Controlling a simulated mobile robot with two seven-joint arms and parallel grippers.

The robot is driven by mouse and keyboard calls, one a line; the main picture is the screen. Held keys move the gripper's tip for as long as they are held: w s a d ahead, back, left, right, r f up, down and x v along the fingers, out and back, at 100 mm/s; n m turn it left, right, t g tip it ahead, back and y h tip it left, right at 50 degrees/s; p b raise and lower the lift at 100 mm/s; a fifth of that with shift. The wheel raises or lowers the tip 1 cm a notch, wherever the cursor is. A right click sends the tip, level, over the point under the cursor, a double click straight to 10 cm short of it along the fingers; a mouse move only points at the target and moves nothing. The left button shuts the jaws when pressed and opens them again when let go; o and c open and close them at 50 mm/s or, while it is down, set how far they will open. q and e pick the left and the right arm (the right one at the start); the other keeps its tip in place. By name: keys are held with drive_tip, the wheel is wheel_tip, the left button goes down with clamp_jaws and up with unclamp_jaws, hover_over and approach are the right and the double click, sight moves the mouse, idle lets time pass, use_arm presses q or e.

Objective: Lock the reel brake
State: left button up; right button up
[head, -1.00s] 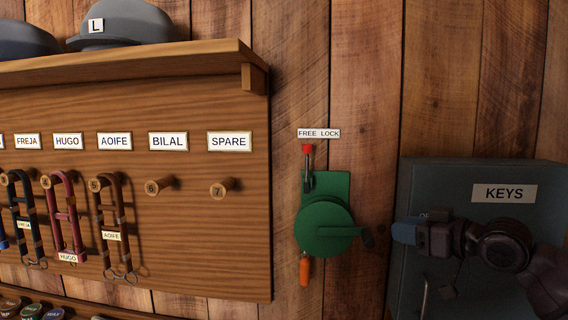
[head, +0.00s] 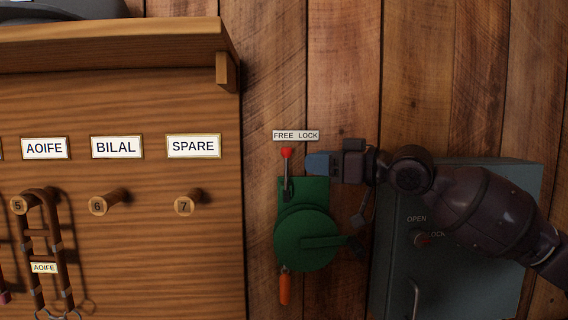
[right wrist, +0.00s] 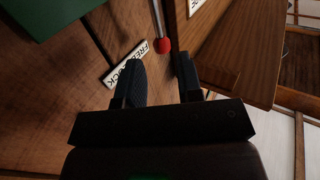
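The green reel (head: 305,240) is mounted on the plank wall, with a crank on its front and an orange handle hanging below. Its brake lever (head: 288,178) points up and ends in a red knob (head: 287,152), under the FREE side of the FREE LOCK label (head: 296,135). My right gripper (head: 318,164) is just right of the lever, apart from it in the head view. In the right wrist view its two dark fingers (right wrist: 159,77) are spread with nothing between them. The red knob (right wrist: 162,45) shows beyond the fingertips, roughly in line with the gap. My left gripper is out of view.
A key cabinet (head: 400,285) with an OPEN/LOCK knob stands to the right, partly behind my right arm. A wooden peg rack (head: 150,265) is at the left, its SPARE peg (head: 190,205) empty. Bare planks lie between rack and reel.

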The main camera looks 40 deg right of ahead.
sight(287, 157)
drive_tip(key=b+x, duration=0.2)
drive_tip(key=x, duration=0.5)
drive_tip(key=shift+b, duration=0.3)
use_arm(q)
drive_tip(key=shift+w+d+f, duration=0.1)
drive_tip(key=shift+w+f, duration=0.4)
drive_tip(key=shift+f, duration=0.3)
use_arm(e)
drive_tip(key=shift+w+a, duration=0.1)
drive_tip(key=shift+w, duration=0.2)
drive_tip(key=c, duration=0.5)
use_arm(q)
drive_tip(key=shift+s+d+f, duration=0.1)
use_arm(e)
clamp_jaws()
